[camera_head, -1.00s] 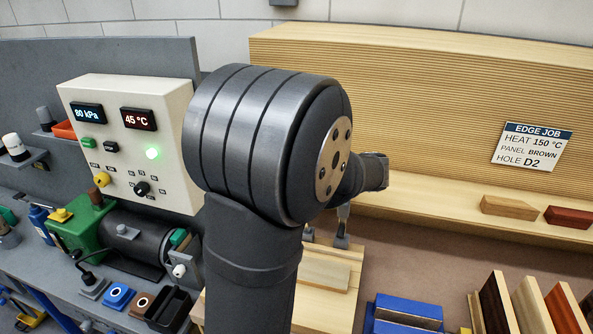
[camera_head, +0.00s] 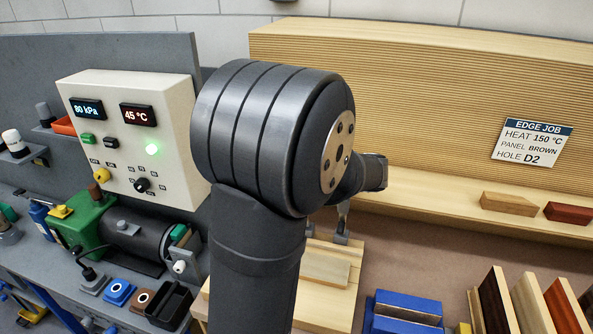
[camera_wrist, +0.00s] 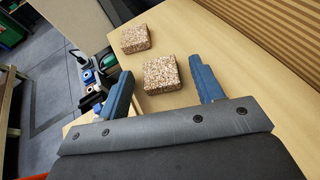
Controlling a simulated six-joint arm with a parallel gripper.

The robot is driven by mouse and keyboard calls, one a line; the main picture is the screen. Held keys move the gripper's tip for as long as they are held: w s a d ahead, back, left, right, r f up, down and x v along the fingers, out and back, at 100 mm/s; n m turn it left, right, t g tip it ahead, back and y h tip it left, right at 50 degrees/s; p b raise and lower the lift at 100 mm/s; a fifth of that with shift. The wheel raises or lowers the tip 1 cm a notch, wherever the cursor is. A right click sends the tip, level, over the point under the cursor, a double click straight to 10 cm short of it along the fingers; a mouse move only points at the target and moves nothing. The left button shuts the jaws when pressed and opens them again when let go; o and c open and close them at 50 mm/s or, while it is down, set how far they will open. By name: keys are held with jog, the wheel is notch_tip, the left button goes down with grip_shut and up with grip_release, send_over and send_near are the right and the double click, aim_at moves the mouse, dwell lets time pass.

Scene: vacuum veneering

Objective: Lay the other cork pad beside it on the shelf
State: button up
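Two speckled brown cork pads lie on the pale wooden shelf (camera_wrist: 245,78) in the wrist view. The nearer cork pad (camera_wrist: 161,75) lies between the two blue fingers of my gripper (camera_wrist: 162,88), with a visible gap on each side. The farther cork pad (camera_wrist: 135,39) lies beyond it, up and to the left, with a strip of bare wood between the two. My gripper is open. In the head view my arm hides both pads and the gripper's fingertips.
In the head view, wood blocks (camera_head: 509,204) sit on the shelf at right. Upright panels (camera_head: 530,303) and a blue box (camera_head: 402,312) stand in front. A control box (camera_head: 128,140) and a green pump (camera_head: 86,227) are at left. Bare shelf lies right of the pads in the wrist view.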

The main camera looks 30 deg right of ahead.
jog(key=shift+r, duration=0.1)
jog(key=shift+r, duration=0.35)
notch_tip(320, 180, up, 3)
jog(key=r+v, duration=0.1)
jog(key=v, duration=1.2)
jog(key=shift+r, duration=0.5)
jog(key=shift+w+a+f, duration=0.1)
jog(key=shift+w, duration=0.15)
jog(key=x, duration=0.4)
jog(key=f+x, duration=0.1)
jog(key=x, duration=0.6)
jog(key=shift+f, duration=0.35)
jog(key=f, duration=0.2)
jog(key=w+f, duration=0.1)
jog(key=shift+w+a+f, duration=0.1)
jog(key=shift+a+f, duration=0.15)
jog(key=shift+a, duration=0.05)
jog(key=shift+f, duration=0.65)
jog(key=shift+r, duration=0.1)
